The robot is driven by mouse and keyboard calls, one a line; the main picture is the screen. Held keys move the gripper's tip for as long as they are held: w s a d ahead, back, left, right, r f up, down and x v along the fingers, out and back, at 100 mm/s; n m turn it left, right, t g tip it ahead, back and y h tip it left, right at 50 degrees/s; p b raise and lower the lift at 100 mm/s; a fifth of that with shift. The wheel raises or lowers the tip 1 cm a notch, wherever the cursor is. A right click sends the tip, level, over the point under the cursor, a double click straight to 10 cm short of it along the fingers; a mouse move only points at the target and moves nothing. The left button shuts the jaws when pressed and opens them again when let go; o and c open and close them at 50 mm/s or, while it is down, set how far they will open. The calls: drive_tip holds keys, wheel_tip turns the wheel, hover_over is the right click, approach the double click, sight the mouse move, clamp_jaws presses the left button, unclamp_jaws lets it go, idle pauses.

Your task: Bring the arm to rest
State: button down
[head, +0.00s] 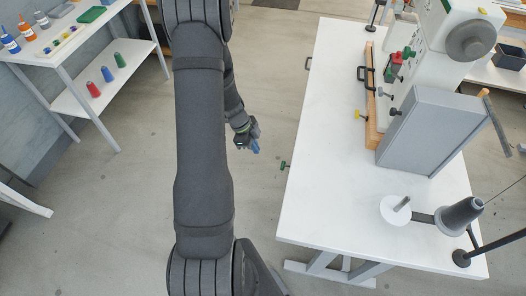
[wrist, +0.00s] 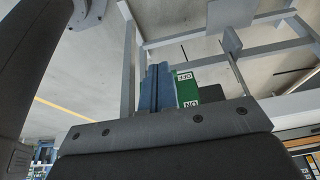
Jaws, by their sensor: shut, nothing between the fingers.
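My gripper (head: 254,146) hangs at the end of my arm over the open floor, to the left of the white work table (head: 330,190). Its blue fingers are together with nothing between them. In the wrist view the blue fingers (wrist: 158,88) stand upright past the dark gripper body. A green switch plate (wrist: 190,88) marked OFF and ON shows just right of the fingers there. I cannot tell from that view how far off it is. In the head view a small green part (head: 285,165) sticks out at the table's left edge, apart from my gripper.
A white shelf (head: 100,92) with bottles and spools stands at the left. Floor lies clear between.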

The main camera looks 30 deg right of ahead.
idle(0.4)
hover_over(283, 164)
drive_tip(key=shift+s+f, duration=0.1)
drive_tip(key=shift+v, duration=2.4)
drive_tip(key=shift+a+f, duration=0.15)
drive_tip(key=shift+a, duration=0.05)
